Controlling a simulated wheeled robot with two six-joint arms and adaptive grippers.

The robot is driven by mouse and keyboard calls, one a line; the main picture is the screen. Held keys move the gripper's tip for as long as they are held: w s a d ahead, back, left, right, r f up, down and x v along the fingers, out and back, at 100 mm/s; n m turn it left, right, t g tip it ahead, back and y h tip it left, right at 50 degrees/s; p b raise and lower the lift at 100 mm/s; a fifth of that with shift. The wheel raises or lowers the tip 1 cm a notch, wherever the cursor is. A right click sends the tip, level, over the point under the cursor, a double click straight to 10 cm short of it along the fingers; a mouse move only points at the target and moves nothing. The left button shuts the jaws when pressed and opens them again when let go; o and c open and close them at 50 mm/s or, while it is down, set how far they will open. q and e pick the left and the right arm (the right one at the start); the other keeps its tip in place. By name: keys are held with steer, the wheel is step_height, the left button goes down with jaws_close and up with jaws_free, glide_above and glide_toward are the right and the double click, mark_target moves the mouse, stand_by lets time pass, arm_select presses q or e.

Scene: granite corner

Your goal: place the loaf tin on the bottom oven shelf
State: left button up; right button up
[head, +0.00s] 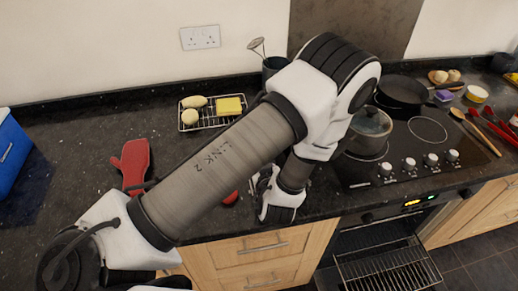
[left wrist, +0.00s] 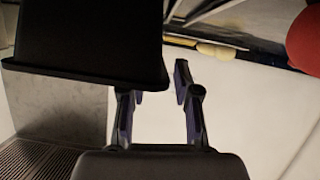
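The loaf tin (left wrist: 85,40) is the dark, straight-sided vessel at the upper left of the left wrist view, which is upside down. I cannot make it out in the head view, where my arm covers part of the counter. My left gripper (left wrist: 160,95) is open at the tin's end. One finger is partly hidden by the tin; the other is outside its edge, with a light gap between. In the head view the left fingertips are hidden below my wrist. The oven is open, and a wire shelf (head: 385,272) shows at its front. My right gripper is out of view.
A lidded pot (head: 370,128) and a black frying pan (head: 403,91) stand on the hob (head: 428,130). A cooling rack (head: 211,114) with food, a red mitt (head: 132,163) and a blue box (head: 10,152) occupy the left counter. Drawers (head: 255,255) stand left of the oven.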

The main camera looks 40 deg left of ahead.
arm_select(q)
steer(key=shift+v, duration=1.15)
steer(key=shift+d+r+p, duration=0.2)
steer(key=shift+r+p, duration=0.3)
steer(key=shift+p, duration=0.1)
steer(key=a+g+h+b, duration=0.1)
steer(key=a+g, duration=0.1)
steer(key=w+a+g+h+b, duration=0.1)
steer(key=a+g+b, duration=0.1)
steer(key=a+g+h+b, duration=0.2)
steer(key=a, duration=0.1)
steer(key=shift+w+r+n, duration=0.35)
steer(key=shift+r+n, duration=0.05)
steer(key=w+f+h+b, duration=0.1)
steer(key=w+f+b, duration=0.1)
steer(key=w+f+m+h+b, duration=0.1)
steer(key=w+f+h+b, duration=0.1)
steer(key=shift+w+d+m+t, duration=0.1)
steer(key=shift+d+m+t, duration=0.1)
steer(key=shift+m+t, duration=0.1)
steer(key=shift+w+a+f, duration=0.1)
steer(key=shift+w+f, duration=0.1)
steer(key=shift+f, duration=0.15)
steer(key=shift+r, duration=0.1)
jaws_close()
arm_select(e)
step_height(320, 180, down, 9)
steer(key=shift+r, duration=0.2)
